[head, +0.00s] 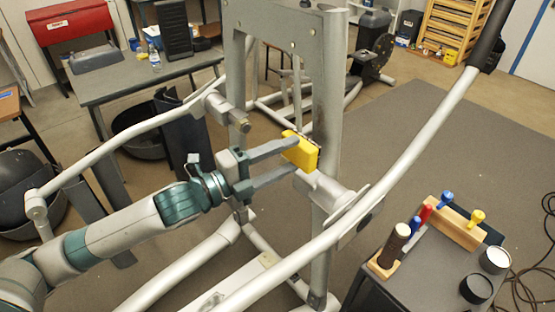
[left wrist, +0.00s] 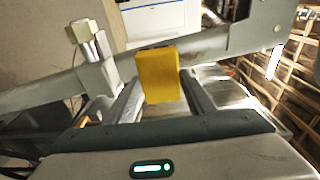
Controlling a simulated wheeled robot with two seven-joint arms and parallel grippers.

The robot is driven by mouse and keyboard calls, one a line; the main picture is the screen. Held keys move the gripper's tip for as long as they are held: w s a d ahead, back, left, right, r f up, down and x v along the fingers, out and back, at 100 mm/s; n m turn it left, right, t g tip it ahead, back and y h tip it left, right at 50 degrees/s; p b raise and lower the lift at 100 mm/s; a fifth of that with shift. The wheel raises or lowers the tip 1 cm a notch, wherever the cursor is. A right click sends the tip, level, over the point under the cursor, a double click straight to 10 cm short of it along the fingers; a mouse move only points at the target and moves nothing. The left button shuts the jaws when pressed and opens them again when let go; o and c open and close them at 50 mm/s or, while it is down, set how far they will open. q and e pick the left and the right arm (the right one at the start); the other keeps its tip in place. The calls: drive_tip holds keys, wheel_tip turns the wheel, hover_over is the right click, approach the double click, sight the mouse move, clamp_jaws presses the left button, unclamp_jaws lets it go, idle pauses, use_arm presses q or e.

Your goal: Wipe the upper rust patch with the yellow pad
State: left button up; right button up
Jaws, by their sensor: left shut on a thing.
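The yellow pad (head: 302,152) is held between the fingertips of my left gripper (head: 290,157), close to the grey upright post of the elliptical frame (head: 328,105). In the left wrist view the yellow pad (left wrist: 158,76) stands upright between the two fingers of my left gripper (left wrist: 157,88), which is shut on it. Whether the pad touches the post I cannot tell. A dark, speckled strip shows along the pad's far edge in the head view; I cannot tell whether it is rust. No rust patch is clearly visible. My right gripper is not in view.
Long grey handle bars (head: 412,150) cross on the right and left (head: 120,140) of the post. A cart (head: 420,270) with a wooden tool rack (head: 455,222) and cups stands at front right. A grey table (head: 145,80) stands at back left. Open mat lies to the right.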

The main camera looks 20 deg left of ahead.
sight(292, 153)
use_arm(q)
drive_tip(key=shift+x, duration=1.5)
drive_tip(key=shift+w+d, duration=0.35)
drive_tip(key=shift+w, duration=0.45)
drive_tip(key=shift+r+p, duration=0.1)
drive_tip(key=shift+p, duration=0.2)
drive_tip(key=shift+a+r+p, duration=0.15)
drive_tip(key=shift+r+p, duration=0.7)
drive_tip(key=shift+a+r+p, duration=0.1)
drive_tip(key=shift+r+p, duration=0.75)
drive_tip(key=shift+r, duration=0.05)
drive_tip(key=shift+w+a+r+p, duration=0.1)
drive_tip(key=shift+w+r+p, duration=0.05)
drive_tip(key=shift+r+p, duration=0.75)
drive_tip(key=shift+w+r+p, duration=0.1)
drive_tip(key=shift+r+p, duration=0.7)
drive_tip(key=shift+r, duration=0.15)
drive_tip(key=shift+a+r+p, duration=0.15)
drive_tip(key=shift+r+p, duration=1.55)
drive_tip(key=shift+r, duration=0.15)
